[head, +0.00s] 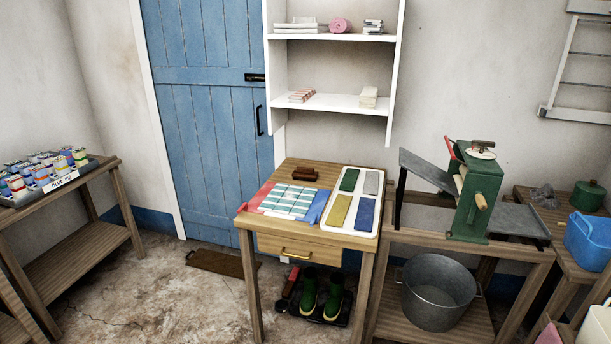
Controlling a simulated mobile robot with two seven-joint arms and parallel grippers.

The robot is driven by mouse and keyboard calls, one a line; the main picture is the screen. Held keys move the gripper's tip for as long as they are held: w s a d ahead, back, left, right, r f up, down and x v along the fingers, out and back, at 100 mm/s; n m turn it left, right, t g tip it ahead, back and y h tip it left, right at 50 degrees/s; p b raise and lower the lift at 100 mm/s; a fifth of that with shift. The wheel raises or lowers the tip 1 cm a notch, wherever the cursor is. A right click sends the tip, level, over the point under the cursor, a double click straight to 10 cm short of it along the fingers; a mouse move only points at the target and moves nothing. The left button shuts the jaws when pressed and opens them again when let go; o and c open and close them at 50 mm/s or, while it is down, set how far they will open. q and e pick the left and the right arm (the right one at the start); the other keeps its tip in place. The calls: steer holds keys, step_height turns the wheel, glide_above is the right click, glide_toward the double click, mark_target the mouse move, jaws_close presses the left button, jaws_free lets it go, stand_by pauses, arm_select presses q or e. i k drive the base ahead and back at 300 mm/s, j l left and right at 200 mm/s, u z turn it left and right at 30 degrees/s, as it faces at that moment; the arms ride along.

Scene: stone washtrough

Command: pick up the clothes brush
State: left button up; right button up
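A small brown wooden block-like thing, which looks like the clothes brush (305,173), lies near the back edge of the small wooden table (270,180). Its bristles cannot be made out at this size. It lies behind a striped folded cloth (289,202) and left of a white tray (376,173), apart from both. Nothing covers it. Neither of my grippers shows in the head view.
The tray holds several coloured flat pieces. A white shelf unit (335,101) hangs above the table's back. A green mangle (477,196) stands close on the right, over a metal bucket (438,291). Boots (309,294) stand underneath. Floor is open at left front.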

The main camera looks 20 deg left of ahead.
mark_target(300, 173)
steer(key=i+j+z, duration=0.4)
steer(key=j, duration=0.35)
steer(key=i+j+z, duration=0.25)
steer(key=j, duration=0.15)
